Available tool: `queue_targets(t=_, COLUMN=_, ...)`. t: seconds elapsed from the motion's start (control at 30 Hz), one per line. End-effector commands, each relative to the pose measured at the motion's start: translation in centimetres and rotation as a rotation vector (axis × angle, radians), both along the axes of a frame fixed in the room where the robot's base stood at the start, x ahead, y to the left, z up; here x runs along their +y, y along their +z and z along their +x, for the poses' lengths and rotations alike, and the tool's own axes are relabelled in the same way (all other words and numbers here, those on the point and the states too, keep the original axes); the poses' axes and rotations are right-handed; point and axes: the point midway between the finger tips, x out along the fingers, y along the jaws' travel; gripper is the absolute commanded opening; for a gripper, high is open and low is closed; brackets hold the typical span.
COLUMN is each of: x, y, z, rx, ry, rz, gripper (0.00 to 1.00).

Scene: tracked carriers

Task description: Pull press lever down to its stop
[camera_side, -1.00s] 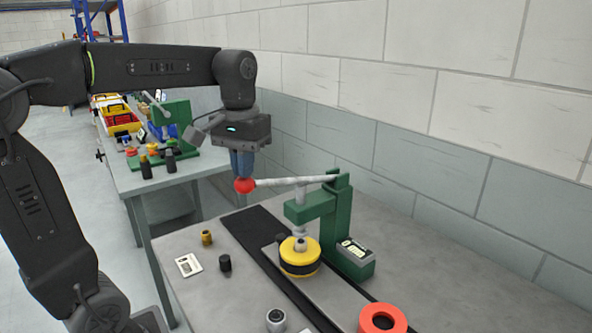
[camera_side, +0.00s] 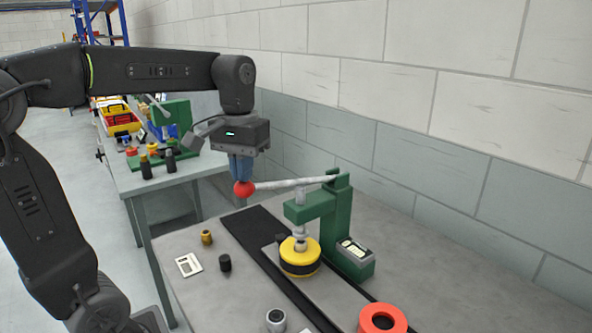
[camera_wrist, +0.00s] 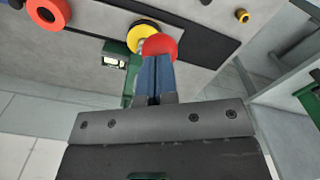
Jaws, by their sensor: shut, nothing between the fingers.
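The green press (camera_side: 327,222) stands on the grey bench. Its pale lever (camera_side: 290,184) runs left from the top of the press, sloping slightly down to a red ball knob (camera_side: 244,188). My gripper (camera_side: 242,178) is shut, with its blue fingertips directly above the knob, at or very near its top. In the wrist view the shut fingers (camera_wrist: 155,70) end at the red knob (camera_wrist: 159,46). The press ram (camera_side: 300,240) comes down to the middle of a yellow and black carrier (camera_side: 300,258). I cannot tell whether it touches.
A black track (camera_side: 262,238) runs across the bench under the yellow carrier. A red ring carrier (camera_side: 382,319) sits at the front. A brass part (camera_side: 206,237), a black knob (camera_side: 225,263) and a white plate (camera_side: 189,265) lie left. The block wall stands close behind.

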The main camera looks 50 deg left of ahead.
Motion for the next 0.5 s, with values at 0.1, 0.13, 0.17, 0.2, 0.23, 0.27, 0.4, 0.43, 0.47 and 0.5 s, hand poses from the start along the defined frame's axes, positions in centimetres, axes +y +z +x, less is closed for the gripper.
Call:
queue_targets(t=0.1, x=0.0, y=-0.12, z=-0.04, rx=0.001, ry=0.0, rz=-0.001, gripper=0.0)
queue_targets(t=0.13, x=0.01, y=-0.17, z=-0.05, rx=0.001, ry=0.0, rz=-0.001, gripper=0.0)
queue_targets(t=0.17, x=0.0, y=-0.22, z=-0.07, rx=0.001, ry=0.0, rz=-0.001, gripper=0.0)
queue_targets(t=0.2, x=0.0, y=-0.3, z=-0.09, rx=0.001, ry=0.0, rz=-0.001, gripper=0.0)
queue_targets(t=0.23, x=0.01, y=-0.37, z=-0.11, rx=0.001, ry=0.0, rz=-0.001, gripper=0.0)
queue_targets(t=0.27, x=0.01, y=-0.43, z=-0.13, rx=0.001, ry=0.0, rz=-0.001, gripper=0.0)
queue_targets(t=0.4, x=0.0, y=-0.73, z=-0.23, rx=0.001, ry=0.0, rz=0.0, gripper=0.0)
queue_targets(t=0.43, x=0.0, y=-0.77, z=-0.24, rx=0.001, ry=0.0, rz=0.0, gripper=0.0)
queue_targets(t=0.47, x=0.0, y=-0.8, z=-0.24, rx=0.001, ry=0.0, rz=0.0, gripper=0.0)
queue_targets(t=0.5, x=-0.01, y=-0.82, z=-0.25, rx=0.001, ry=0.0, rz=-0.001, gripper=0.0)
